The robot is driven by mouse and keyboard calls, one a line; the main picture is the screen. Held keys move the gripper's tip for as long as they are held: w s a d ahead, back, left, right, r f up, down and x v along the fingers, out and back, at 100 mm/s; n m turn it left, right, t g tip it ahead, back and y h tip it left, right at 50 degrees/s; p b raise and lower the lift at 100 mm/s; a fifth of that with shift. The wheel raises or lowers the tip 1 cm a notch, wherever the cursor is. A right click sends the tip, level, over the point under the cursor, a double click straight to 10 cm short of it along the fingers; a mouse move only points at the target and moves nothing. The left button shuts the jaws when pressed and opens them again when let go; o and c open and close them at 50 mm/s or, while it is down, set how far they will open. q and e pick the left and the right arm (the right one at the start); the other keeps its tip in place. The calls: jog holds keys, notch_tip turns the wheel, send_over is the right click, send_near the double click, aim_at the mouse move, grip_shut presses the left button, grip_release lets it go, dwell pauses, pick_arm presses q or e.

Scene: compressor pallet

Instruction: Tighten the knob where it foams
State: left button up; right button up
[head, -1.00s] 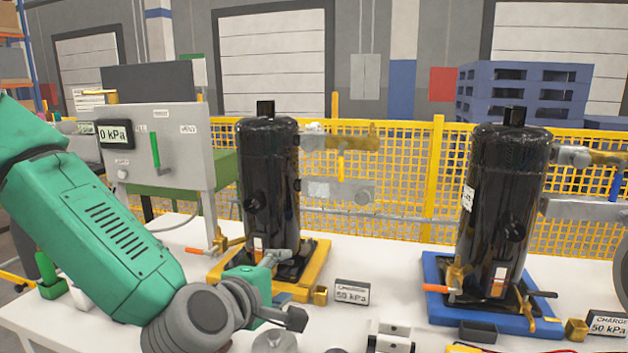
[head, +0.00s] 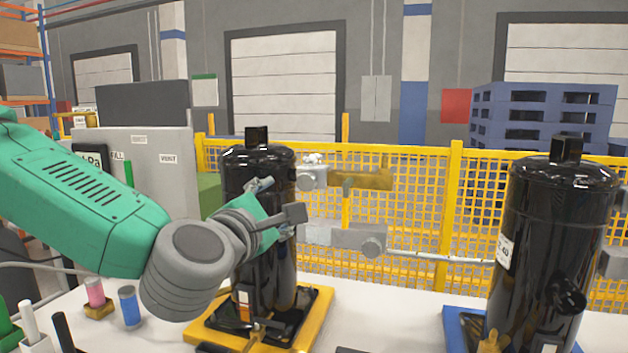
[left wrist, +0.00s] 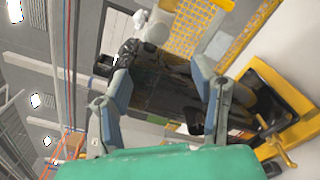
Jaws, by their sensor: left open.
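The left black compressor (head: 262,165) stands upright on a yellow pallet (head: 318,315). Behind its right side, an upper fitting with a grey round knob (head: 312,178) and a brass part (head: 365,180) sticks out. White foam-like stuff (head: 314,160) sits on top of this fitting. In the left wrist view, the dark compressor shows between and beyond the open fingers (left wrist: 161,72). My right gripper is not in view.
A second black compressor (head: 552,230) stands on a blue pallet (head: 458,328) at the right. A grey control box (head: 165,165) stands at the left. Small pink (head: 95,292) and blue (head: 129,306) containers are on the table. A yellow mesh fence (head: 420,200) runs behind.

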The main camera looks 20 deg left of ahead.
aim_at(306, 184)
pick_arm(q)
jog(key=w, duration=1.2)
jog(key=shift+w+d+r, duration=0.1)
jog(key=shift+w+d, duration=0.15)
jog(key=shift+d, duration=0.1)
jog(key=shift+w+a, duration=0.1)
jog(key=shift+w, duration=0.65)
jog(key=shift+d, duration=0.2)
jog(key=shift+c, duration=0.8)
jog(key=c, duration=1)
